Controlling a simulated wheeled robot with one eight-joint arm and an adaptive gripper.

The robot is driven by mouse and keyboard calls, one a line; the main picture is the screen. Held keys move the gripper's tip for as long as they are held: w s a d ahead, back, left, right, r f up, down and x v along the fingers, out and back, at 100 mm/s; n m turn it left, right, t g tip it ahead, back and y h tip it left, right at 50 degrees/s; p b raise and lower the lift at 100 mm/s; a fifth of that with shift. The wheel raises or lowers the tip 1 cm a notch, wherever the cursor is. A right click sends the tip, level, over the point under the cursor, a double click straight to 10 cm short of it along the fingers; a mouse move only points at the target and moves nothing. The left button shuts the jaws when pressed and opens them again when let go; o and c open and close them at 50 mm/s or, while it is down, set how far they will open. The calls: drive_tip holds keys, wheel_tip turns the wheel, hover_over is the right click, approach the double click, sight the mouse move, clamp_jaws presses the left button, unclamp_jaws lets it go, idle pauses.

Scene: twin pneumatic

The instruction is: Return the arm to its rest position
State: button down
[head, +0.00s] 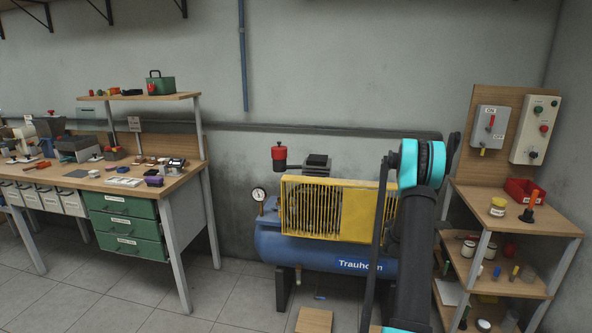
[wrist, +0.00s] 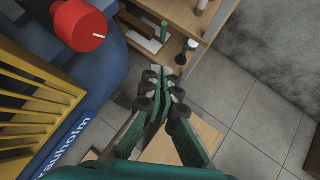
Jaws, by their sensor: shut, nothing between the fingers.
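My gripper (wrist: 160,88) shows in the wrist view with its green fingers closed together and nothing between them. It hangs over the floor beside the blue compressor, above a light wooden board. In the head view my dark arm with turquoise joint rings stands in front of the compressor's right end. The gripper itself cannot be made out there.
The blue compressor (head: 335,250) with its yellow guard (head: 350,210) stands by the wall, close to my arm. A wooden shelf (head: 470,200) with small items and a switch panel (head: 535,130) is at right. A workbench (head: 75,183) is at left.

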drive_tip(key=s+a+r+m+y, duration=0.1)
drive_tip(key=s+a+r+m, duration=0.3)
drive_tip(key=a, duration=0.3)
drive_tip(key=s+a+r+m+y, duration=0.2)
drive_tip(key=s+a+r, duration=0.25)
drive_tip(key=a, duration=0.25)
drive_tip(key=s+a+r+m+y, duration=0.1)
drive_tip(key=s+a+r+m, duration=0.25)
drive_tip(key=a+r, duration=0.2)
drive_tip(key=s+a+m+y, duration=0.2)
drive_tip(key=s+a+m, duration=0.3)
drive_tip(key=s+a, duration=0.4)
drive_tip(key=s+a+m+y, duration=0.2)
drive_tip(key=s+a+m, duration=0.3)
drive_tip(key=s+a, duration=0.5)
drive_tip(key=s, duration=0.6)
drive_tip(key=shift+s+f+m+t+y, duration=0.15)
drive_tip(key=shift+f+m+t+y, duration=0.2)
drive_tip(key=shift+f+t+y, duration=0.05)
